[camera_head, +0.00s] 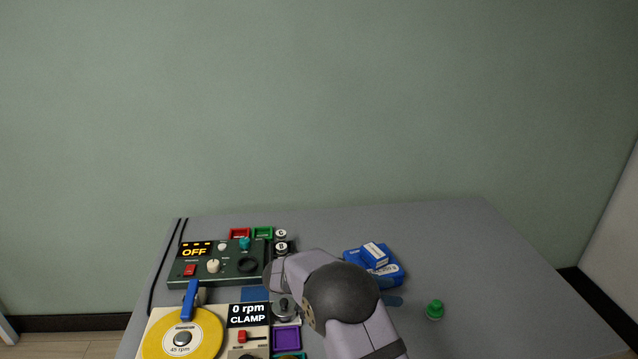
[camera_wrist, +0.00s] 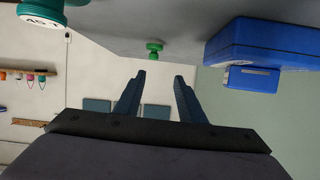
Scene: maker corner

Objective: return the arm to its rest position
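My gripper (camera_wrist: 159,75) shows in the wrist view with its two dark blue fingers spread apart and nothing between them. In the head view my arm comes up from the bottom edge and bends over the table, hiding most of the gripper. A small dark blue piece shows just right of the arm there; I cannot tell if it is a fingertip. A green knob-like piece (camera_head: 435,310) stands on the table to the right of the arm; it also shows beyond the fingers in the wrist view (camera_wrist: 155,47).
A blue box (camera_head: 385,275) with a smaller one on it lies close behind my arm. A green control box (camera_head: 222,267) reading OFF and a yellow turntable (camera_head: 182,337) crowd the left. The grey table (camera_head: 490,260) is clear at the right.

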